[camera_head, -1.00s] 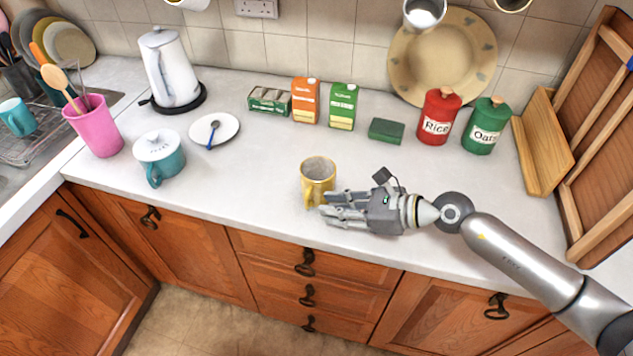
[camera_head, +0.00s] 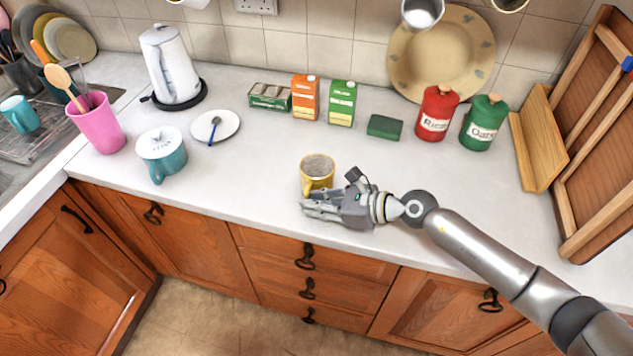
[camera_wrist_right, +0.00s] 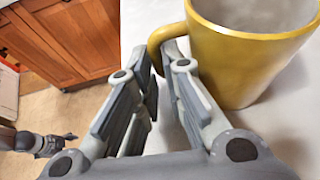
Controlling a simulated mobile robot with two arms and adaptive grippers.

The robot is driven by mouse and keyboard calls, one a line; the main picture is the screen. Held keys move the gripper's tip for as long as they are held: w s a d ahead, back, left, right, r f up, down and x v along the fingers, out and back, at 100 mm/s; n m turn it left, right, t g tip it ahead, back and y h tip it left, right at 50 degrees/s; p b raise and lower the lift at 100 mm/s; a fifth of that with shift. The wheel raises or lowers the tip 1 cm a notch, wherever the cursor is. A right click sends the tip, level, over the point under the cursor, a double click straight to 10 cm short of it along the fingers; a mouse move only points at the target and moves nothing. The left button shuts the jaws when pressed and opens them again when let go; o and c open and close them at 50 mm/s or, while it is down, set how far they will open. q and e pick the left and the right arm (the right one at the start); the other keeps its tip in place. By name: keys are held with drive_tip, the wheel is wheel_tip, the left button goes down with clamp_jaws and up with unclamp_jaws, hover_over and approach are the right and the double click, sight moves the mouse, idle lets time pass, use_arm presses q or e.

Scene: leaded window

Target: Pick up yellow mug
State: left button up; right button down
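The yellow mug (camera_head: 317,171) stands upright on the counter, near its front edge. In the right wrist view the mug (camera_wrist_right: 245,50) fills the upper right, with its handle toward my fingers. My right gripper (camera_head: 307,206) is at the mug's front, low near the counter. In the right wrist view the fingertips (camera_wrist_right: 160,62) are drawn close together on either side of the handle, whose lower part they hide. My left gripper (camera_wrist_right: 62,143) shows small and dark at the lower left of the right wrist view; its finger opening is unclear.
A teal mug (camera_head: 162,158), a small plate (camera_head: 228,125) with a spoon and a pink cup (camera_head: 97,125) stand to the left. Cartons (camera_head: 305,98) and canisters (camera_head: 435,115) stand behind. The counter (camera_head: 260,180) around the yellow mug is clear.

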drive_tip(key=shift+r, duration=0.2)
idle(0.4)
drive_tip(key=shift+r, duration=0.95)
drive_tip(key=s+d+r+b, duration=0.4)
drive_tip(key=s+d+r, duration=0.4)
drive_tip(key=s+r, duration=0.2)
drive_tip(key=shift+s+d+r+b, duration=0.15)
drive_tip(key=shift+s+r+b, duration=0.25)
drive_tip(key=shift+s, duration=0.1)
idle(0.9)
